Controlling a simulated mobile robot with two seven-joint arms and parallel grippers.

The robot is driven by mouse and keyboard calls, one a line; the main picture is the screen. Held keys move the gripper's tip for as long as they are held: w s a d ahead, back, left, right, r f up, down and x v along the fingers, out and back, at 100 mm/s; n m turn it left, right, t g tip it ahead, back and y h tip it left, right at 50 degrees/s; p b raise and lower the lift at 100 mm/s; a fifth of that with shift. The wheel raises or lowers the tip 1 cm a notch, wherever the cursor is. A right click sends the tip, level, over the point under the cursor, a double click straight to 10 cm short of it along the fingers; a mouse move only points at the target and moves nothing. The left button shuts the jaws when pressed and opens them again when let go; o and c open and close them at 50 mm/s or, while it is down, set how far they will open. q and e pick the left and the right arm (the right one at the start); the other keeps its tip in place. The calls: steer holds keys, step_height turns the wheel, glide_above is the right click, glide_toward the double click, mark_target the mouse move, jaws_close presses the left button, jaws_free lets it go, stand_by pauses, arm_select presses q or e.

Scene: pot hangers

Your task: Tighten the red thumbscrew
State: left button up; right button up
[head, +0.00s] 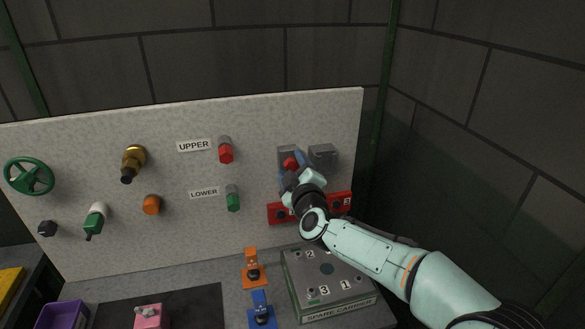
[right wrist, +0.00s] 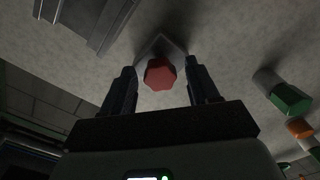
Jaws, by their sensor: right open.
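A red faceted thumbscrew (head: 290,162) sits on a grey square block (head: 288,152) on the right part of the pale upright panel. My right gripper (head: 300,175) is right in front of it and partly covers it in the head view. In the right wrist view, the thumbscrew (right wrist: 160,73) shows between the two open fingers of my right gripper (right wrist: 164,85), with gaps on both sides. The grey block (right wrist: 160,46) shows behind it. My left gripper is in neither view.
Another red knob (head: 226,152) is by the UPPER label, and a green knob (head: 233,200) by the LOWER label. A second grey block (head: 322,155) and a red plate (head: 277,214) are near my right gripper. A grey SPARE CARRIER box (head: 328,285) stands below.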

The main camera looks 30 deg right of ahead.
jaws_close()
steer(key=m, duration=0.4)
steer(key=shift+m, duration=0.4)
steer(key=m, duration=1.7)
steer(key=shift+o, duration=0.3)
jaws_free()
